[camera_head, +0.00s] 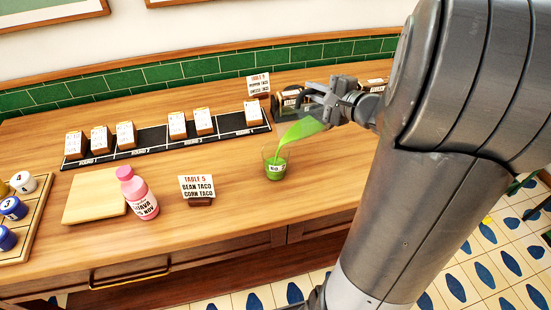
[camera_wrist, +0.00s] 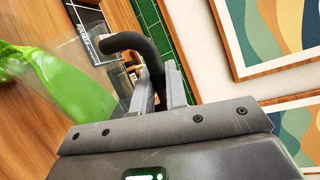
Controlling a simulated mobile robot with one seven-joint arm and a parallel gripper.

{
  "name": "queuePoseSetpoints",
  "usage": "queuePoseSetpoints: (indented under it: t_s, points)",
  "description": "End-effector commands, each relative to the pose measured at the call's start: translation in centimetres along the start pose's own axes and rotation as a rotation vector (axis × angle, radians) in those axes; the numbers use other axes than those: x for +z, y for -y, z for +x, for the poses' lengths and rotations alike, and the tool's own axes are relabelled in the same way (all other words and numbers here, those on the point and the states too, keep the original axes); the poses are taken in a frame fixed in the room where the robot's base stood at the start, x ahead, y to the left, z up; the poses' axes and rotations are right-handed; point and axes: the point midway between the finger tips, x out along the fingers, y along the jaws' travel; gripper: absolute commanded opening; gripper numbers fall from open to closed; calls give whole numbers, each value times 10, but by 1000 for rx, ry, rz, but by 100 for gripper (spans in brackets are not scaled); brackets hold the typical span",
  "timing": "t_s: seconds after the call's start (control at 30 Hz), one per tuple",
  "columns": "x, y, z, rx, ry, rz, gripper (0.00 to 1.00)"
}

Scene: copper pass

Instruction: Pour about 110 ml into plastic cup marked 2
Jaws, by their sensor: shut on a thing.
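A clear plastic cup (camera_head: 274,168) stands upright on the wooden counter, with green liquid in it and a white label whose number I cannot read for sure. My gripper (camera_head: 337,101) is shut on the dark handle of a clear jug (camera_head: 306,128) holding green liquid. The jug is tilted to the left above the cup, and a green stream runs from it down into the cup. In the wrist view my gripper (camera_wrist: 160,88) closes around the black handle, and the clear jug (camera_wrist: 60,85) with green liquid is at the left. The cup is not visible there.
A black strip (camera_head: 150,143) with several wooden blocks lies behind. A tray (camera_head: 32,222) with numbered pieces is far left. Dark-lidded items stand behind my gripper.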

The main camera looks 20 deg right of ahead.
Motion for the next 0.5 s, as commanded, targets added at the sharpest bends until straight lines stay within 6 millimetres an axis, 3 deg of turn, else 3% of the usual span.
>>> queuePoseSetpoints:
  t_s: [0.03, 0.1, 0.5]
  points:
    - [-17, -3, 0, 2, 3, 48, 0]
    - [-28, -11, 1, 2, 20, 134, 0]
    - [-48, -24, 4, 1, 53, 294, 0]
